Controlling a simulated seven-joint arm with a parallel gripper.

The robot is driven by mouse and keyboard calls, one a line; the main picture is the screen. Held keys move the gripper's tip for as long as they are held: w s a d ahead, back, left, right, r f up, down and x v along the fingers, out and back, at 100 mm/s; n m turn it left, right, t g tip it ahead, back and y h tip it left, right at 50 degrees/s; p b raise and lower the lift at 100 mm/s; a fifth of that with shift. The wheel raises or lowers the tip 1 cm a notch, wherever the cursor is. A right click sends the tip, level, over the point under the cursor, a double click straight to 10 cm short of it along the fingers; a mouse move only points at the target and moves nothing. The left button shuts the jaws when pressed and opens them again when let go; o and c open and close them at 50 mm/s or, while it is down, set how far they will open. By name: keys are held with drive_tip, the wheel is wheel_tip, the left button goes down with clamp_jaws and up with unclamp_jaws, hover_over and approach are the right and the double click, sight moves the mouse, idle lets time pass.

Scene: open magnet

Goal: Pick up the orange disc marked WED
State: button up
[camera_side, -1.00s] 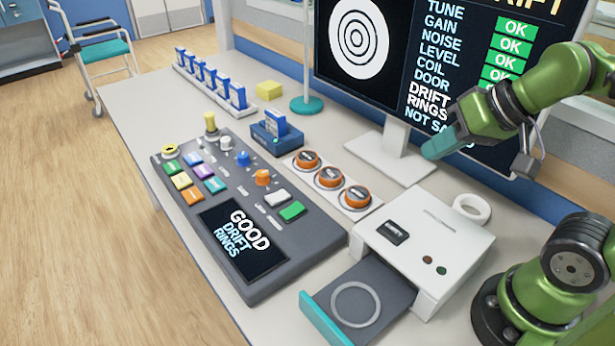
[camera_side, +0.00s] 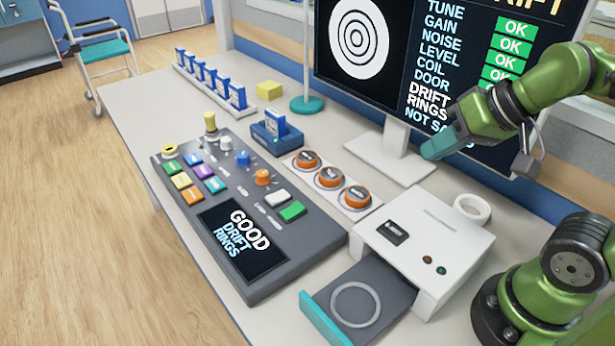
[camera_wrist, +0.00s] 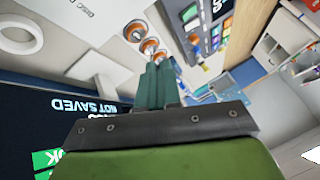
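Three orange discs lie in a row on a white strip (camera_side: 373,209) on the desk: a far one (camera_side: 307,159), a middle one (camera_side: 330,177) and a near one (camera_side: 357,196). The discs also show in the wrist view, near the top (camera_wrist: 150,47). My gripper (camera_side: 428,151) hangs in front of the monitor, above and to the right of the discs. Its teal fingers (camera_wrist: 158,84) lie side by side, shut and empty.
A grey console (camera_side: 290,262) with buttons stands left of the discs. The monitor (camera_side: 393,146) stands behind. A blue holder (camera_side: 277,136) is near the far disc.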

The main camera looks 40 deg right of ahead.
drive_tip(key=o, duration=1.5)
drive_tip(key=shift+o, duration=0.2)
drive_tip(key=n+g+h, duration=0.2)
drive_tip(key=n+g, duration=0.3)
drive_tip(key=g, duration=0.2)
hover_over(358, 193)
wheel_tip(358, 193, down, 7)
wheel_tip(358, 193, down, 16)
drive_tip(key=shift+r, duration=0.1)
